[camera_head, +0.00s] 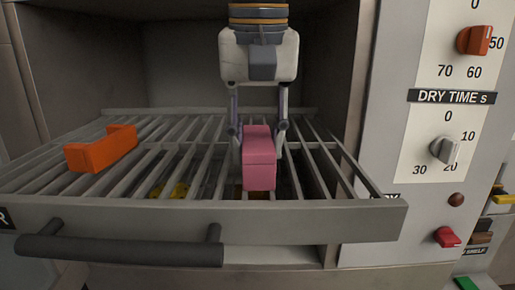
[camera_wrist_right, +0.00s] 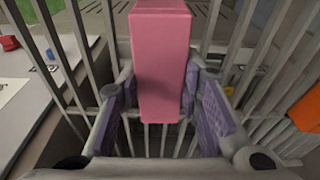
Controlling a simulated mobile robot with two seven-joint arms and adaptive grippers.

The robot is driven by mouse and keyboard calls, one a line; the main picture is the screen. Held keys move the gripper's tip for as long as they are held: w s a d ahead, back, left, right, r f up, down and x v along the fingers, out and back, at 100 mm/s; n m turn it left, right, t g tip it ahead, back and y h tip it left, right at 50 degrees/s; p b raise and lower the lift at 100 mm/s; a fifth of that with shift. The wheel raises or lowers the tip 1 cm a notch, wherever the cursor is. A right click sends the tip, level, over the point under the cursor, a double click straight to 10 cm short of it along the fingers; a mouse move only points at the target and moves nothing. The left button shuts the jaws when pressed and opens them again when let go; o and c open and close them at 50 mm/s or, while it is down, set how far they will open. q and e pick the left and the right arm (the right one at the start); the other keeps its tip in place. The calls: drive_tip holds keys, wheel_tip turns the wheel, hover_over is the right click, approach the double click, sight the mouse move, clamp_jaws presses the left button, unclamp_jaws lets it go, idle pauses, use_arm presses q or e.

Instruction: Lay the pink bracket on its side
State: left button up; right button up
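The pink bracket (camera_head: 259,165) stands on the slatted drawer rack, near the middle of the head view. My right gripper (camera_head: 259,143) points down over it, one finger on each side. In the right wrist view the bracket (camera_wrist_right: 162,70) lies between the two purple pads of the gripper (camera_wrist_right: 161,100). Both pads are very close to its sides. I cannot tell whether they press on it or leave a small gap. The bracket's underside is hidden. My left gripper is not in view.
An orange bracket (camera_head: 101,148) lies on the left of the rack (camera_head: 215,222). Yellow pieces (camera_head: 168,190) show below the slats. The drawer has a dark front handle (camera_head: 120,248). A panel with knobs (camera_head: 445,150) stands close on the right. The slats between the brackets are clear.

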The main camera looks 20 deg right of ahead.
clamp_jaws()
